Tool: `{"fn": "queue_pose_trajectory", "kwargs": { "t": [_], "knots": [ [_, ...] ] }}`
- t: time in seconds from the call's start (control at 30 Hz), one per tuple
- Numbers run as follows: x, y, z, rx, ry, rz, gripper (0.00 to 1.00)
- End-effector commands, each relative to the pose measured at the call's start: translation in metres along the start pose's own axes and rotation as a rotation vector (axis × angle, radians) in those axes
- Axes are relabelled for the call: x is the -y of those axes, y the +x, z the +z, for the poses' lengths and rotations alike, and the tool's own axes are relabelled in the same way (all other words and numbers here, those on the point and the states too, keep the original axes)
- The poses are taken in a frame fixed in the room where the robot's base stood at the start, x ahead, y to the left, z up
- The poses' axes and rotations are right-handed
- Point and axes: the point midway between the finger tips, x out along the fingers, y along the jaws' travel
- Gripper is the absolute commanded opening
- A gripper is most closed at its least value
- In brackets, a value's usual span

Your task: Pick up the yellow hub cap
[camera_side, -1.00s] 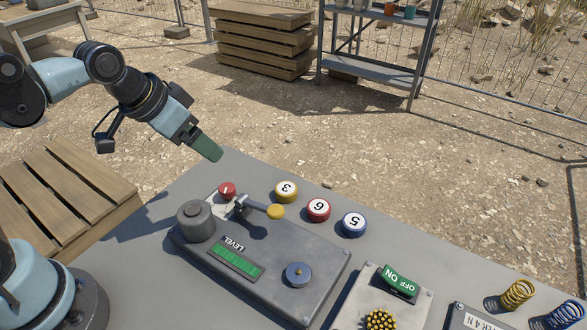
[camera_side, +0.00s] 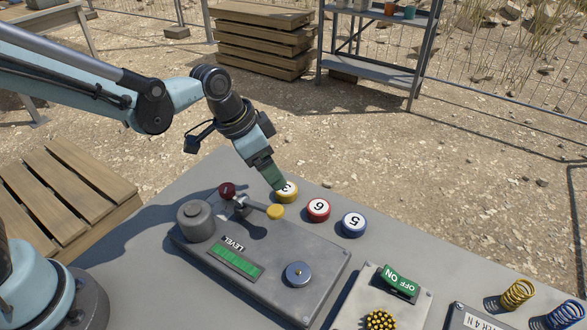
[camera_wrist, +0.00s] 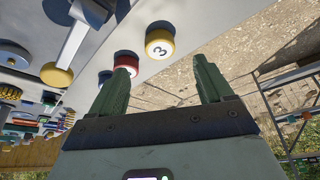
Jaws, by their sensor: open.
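The yellow hub cap (camera_side: 288,194), marked 3, lies on the grey table's far edge, left of the red and blue caps. In the side view my gripper (camera_side: 277,184) is right at it and partly hides it. In the wrist view the yellow hub cap (camera_wrist: 160,41) shows beyond and between the fingertips. My gripper (camera_wrist: 163,62) is open with nothing between its green fingers. The side view does not show whether a finger touches the cap.
The red cap (camera_side: 318,209) marked 6 and the blue cap (camera_side: 354,224) marked 5 stand to the right. A lever with a yellow knob (camera_side: 275,212) sticks out of the panel box (camera_side: 262,262) close by. A red knob (camera_side: 227,190) stands left of it.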

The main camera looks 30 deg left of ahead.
Motion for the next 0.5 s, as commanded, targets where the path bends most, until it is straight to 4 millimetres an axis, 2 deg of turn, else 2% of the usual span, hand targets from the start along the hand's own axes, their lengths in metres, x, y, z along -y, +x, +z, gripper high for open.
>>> {"fn": "queue_pose_trajectory", "kwargs": {
  "t": [0.1,0.37,0.5],
  "knots": [
    [0.000,0.013,-0.001,0.000,0.000,0.000,0.80],
    [0.000,0.024,0.000,0.000,0.000,0.000,0.80],
    [0.000,0.037,0.000,0.000,0.000,0.000,0.80]
  ]
}}
